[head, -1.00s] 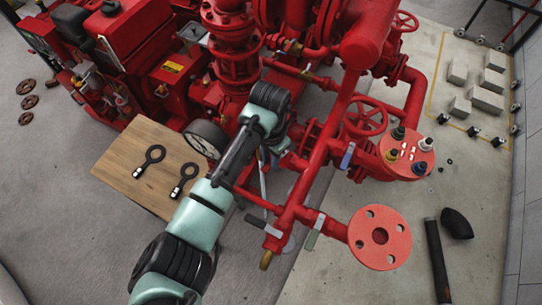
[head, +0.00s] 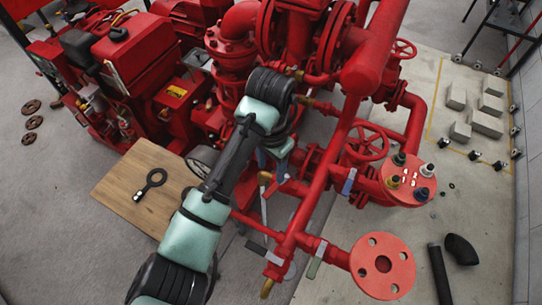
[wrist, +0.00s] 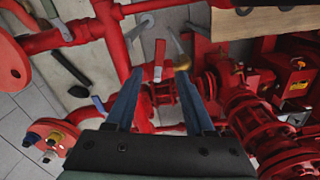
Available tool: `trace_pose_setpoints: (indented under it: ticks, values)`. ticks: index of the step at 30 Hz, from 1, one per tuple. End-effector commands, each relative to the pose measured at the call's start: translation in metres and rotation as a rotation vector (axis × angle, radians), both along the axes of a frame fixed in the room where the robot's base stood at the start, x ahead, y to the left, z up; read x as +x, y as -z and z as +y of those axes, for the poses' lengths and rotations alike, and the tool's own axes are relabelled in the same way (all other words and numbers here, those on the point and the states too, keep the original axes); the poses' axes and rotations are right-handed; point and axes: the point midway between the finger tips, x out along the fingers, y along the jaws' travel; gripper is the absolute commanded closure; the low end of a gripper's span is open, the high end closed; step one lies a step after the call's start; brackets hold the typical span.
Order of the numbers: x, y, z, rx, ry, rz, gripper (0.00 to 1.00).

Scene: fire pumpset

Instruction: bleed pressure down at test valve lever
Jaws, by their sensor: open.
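Several valve levers show on the red pipework, and I cannot tell for certain which is the test valve lever. A red lever (wrist: 160,55) stands between and just beyond my fingertips in the wrist view. A brass fitting (wrist: 183,62) and a thin grey lever (wrist: 174,38) are beside the right finger. My gripper (wrist: 159,76) is open, with two blue fingers apart and nothing visibly held. In the head view my gripper (head: 272,160) points down at the pipes, partly hidden by my wrist. A dark-handled lever (head: 264,252) and a grey-green lever (head: 317,258) sit lower on the pipe.
A round pressure gauge (head: 203,160) is partly behind my arm. A wooden table (head: 120,187) holds a black ring-ended tool (head: 150,180). Red pipes, a handwheel (head: 367,143) and a flange (head: 383,264) crowd the right side.

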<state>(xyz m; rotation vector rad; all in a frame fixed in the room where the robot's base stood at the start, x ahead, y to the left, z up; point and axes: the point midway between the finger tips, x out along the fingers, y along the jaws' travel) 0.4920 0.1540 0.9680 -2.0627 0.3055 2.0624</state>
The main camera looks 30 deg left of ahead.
Motion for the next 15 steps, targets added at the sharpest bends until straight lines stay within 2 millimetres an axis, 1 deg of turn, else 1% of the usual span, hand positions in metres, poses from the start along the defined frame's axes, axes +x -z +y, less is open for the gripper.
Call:
trace_pose_setpoints:
  ticks: [1, 6, 10, 15]
  values:
    - [0.001, -0.01, 0.0, 0.001, 0.002, -0.004, 0.46]
    - [0.001, -0.032, 0.0, 0.002, 0.002, -0.002, 0.46]
    - [0.0, -0.039, 0.0, 0.001, 0.001, -0.001, 0.46]
    - [0.0, -0.04, 0.0, 0.0, 0.001, 0.0, 0.46]
